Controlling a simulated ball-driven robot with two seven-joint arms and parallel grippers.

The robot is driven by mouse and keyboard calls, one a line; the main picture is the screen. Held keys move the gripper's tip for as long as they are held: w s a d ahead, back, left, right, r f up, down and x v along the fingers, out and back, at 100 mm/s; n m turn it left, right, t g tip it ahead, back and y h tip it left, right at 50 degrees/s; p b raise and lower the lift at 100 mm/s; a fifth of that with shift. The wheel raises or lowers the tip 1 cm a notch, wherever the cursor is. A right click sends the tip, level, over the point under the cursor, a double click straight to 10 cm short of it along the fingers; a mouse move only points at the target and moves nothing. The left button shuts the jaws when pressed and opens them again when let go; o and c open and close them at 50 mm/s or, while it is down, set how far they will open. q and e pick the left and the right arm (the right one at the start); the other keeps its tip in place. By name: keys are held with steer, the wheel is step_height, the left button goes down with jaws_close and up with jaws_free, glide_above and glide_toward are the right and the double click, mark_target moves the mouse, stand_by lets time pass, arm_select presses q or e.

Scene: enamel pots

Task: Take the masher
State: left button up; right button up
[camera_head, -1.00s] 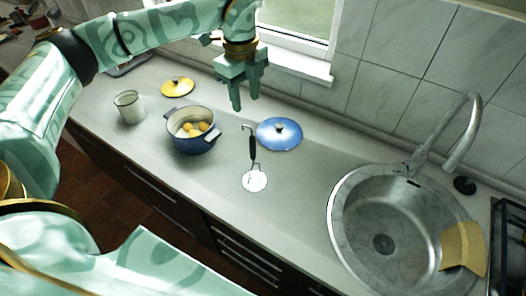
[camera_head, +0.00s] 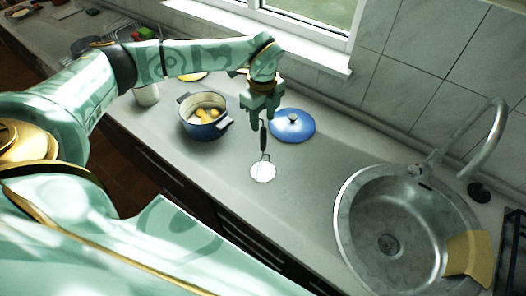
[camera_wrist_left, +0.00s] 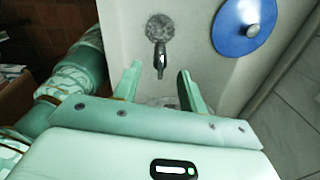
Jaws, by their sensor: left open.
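My left gripper (camera_head: 262,120) is open and empty over the handle end, pointing down. In the left wrist view the masher (camera_wrist_left: 159,38) shows with its handle running toward the gap between the two fingertips of my left gripper (camera_wrist_left: 159,75). The fingers do not grip it; the handle's far end is hidden, and I cannot tell the height left between. My right gripper is not in view.
A blue pot (camera_head: 203,118) with yellow pieces inside stands left of the gripper. A blue lid (camera_head: 292,126) lies close on its right, also in the left wrist view (camera_wrist_left: 243,27). The sink (camera_head: 388,225) is at right.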

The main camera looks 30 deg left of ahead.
mark_target(263, 125)
arm_select(q)
steer(key=shift+f, duration=1.55)
jaws_close()
steer(key=shift+r, duration=0.1)
